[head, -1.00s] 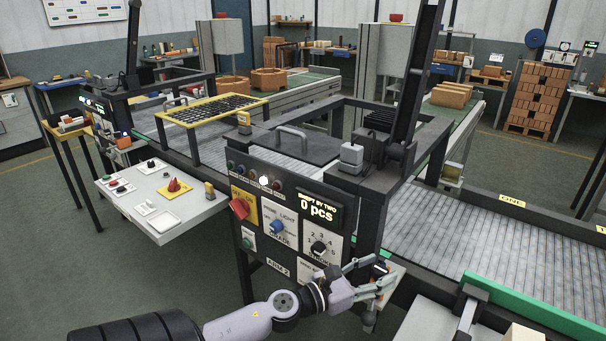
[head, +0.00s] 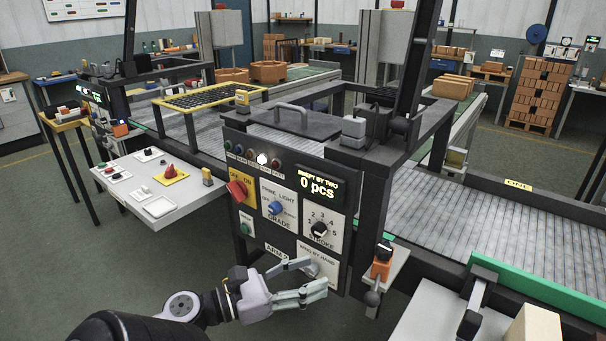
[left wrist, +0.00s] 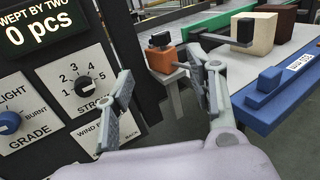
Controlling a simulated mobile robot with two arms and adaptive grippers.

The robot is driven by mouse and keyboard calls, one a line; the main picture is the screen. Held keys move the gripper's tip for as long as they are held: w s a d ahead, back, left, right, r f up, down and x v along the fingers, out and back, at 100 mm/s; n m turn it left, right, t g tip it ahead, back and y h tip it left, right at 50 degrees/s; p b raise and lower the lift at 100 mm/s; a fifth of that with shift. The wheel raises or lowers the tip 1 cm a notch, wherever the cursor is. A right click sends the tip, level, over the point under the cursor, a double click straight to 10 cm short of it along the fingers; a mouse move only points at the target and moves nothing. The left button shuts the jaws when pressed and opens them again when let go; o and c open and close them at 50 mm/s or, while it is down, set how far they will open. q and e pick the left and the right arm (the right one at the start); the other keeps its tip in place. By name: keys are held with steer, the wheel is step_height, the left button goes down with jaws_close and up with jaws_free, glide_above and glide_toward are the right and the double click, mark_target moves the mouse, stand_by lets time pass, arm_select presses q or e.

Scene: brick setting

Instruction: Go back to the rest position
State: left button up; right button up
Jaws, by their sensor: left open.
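My left gripper (head: 318,290) is open and empty in front of the lower part of the control panel (head: 285,215), apart from its knobs. In the left wrist view its two fingers (left wrist: 165,95) stand wide apart, with nothing between them. The panel carries a red switch, a blue grade knob (head: 276,208), a black stroke knob (head: 319,229) and a display reading 0 pcs (head: 320,188). An orange block with a black top (head: 382,262) sits on a small ledge to the right of the panel; it also shows beyond the fingers in the left wrist view (left wrist: 161,58). My right gripper is not in view.
A grey side table (head: 150,190) with buttons and small trays stands at the left. A roller conveyor (head: 480,225) with a green rail runs to the right. A bench with a tan block (head: 533,328) is at the lower right. Floor is open at the lower left.

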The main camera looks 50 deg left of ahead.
arm_select(q)
steer(key=shift+s, duration=0.3)
steer(key=shift+a, duration=0.1)
steer(key=w+a+f+n+g+y, duration=0.1)
steer(key=a+f+n+y, duration=0.2)
steer(key=f+n, duration=0.45)
steer(key=a+f+n+y, duration=0.2)
steer(key=a+f+n, duration=0.3)
steer(key=f, duration=0.4)
steer(key=s+d+f+n+g+y+p, duration=0.15)
steer(key=f+n, duration=0.35)
steer(key=f, duration=0.5)
steer(key=s+d+f+n+g+y, duration=0.1)
steer(key=s+d+f+n+g, duration=0.15)
steer(key=f+n, duration=0.5)
steer(key=s+d+f+n+g+h, duration=0.1)
steer(key=s+d+f+n+g, duration=0.25)
steer(key=f, duration=0.55)
steer(key=s+d+f+n+g+h, duration=0.15)
steer(key=s+d+f, duration=0.25)
steer(key=f, duration=0.4)
steer(key=s+d+f+n+g, duration=0.3)
steer(key=s+d+f, duration=0.2)
steer(key=s, duration=0.3)
steer(key=s+d+f+n+g, duration=0.3)
steer(key=s+d+f, duration=0.2)
steer(key=s, duration=0.2)
steer(key=shift+s+d+f+n, duration=0.15)
steer(key=shift+s+f+n, duration=0.15)
steer(key=shift+s, duration=0.05)
